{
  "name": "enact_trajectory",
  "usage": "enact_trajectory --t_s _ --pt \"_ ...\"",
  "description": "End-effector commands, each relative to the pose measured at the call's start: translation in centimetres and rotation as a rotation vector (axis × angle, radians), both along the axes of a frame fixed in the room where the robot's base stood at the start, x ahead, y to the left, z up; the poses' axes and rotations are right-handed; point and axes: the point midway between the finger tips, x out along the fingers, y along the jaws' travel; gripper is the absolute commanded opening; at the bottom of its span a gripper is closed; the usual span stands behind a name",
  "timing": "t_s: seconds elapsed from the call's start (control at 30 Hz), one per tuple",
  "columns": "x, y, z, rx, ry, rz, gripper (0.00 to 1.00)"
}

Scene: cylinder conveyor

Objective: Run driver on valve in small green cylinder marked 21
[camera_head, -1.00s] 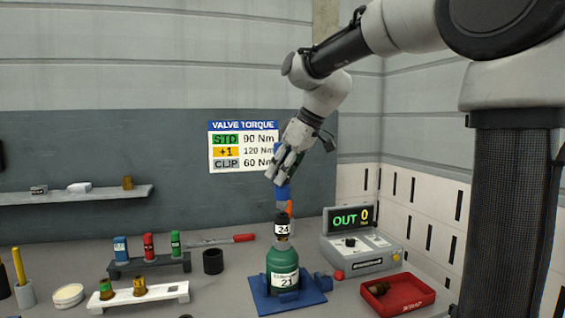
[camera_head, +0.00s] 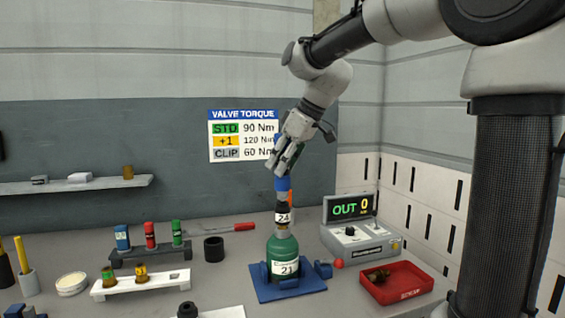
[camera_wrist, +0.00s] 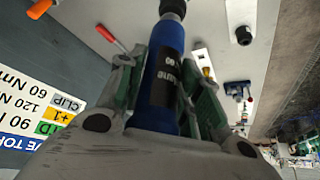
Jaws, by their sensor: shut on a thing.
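The small green cylinder (camera_head: 283,250), labelled 21, stands upright in a blue holder (camera_head: 308,284). My gripper (camera_head: 284,168) is above it, its fingers shut around a blue driver (camera_head: 283,184). A black socket (camera_head: 283,217) marked 24 is below the driver, over the cylinder's neck. The valve is mostly hidden, and I cannot tell how fully the socket sits on it. In the wrist view the driver (camera_wrist: 165,75) lies between the green-padded fingers with the dark socket (camera_wrist: 174,8) at its far end.
A torque meter (camera_head: 360,240) reading OUT 0 and a red tray (camera_head: 398,290) holding a brass part stand at the right. A dark rack (camera_head: 150,258) and a white rack (camera_head: 165,287) stand at the left. A torque sign (camera_head: 243,137) hangs behind.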

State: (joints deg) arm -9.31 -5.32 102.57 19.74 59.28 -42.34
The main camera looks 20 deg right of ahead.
Motion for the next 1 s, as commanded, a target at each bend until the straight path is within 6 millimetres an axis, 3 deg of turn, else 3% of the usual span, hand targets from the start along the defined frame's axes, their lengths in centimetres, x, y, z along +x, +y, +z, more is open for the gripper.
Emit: enact_trajectory --t_s 1.0 --pt "0.0 0.0 -0.9 0.001 -0.002 0.000 0.00"
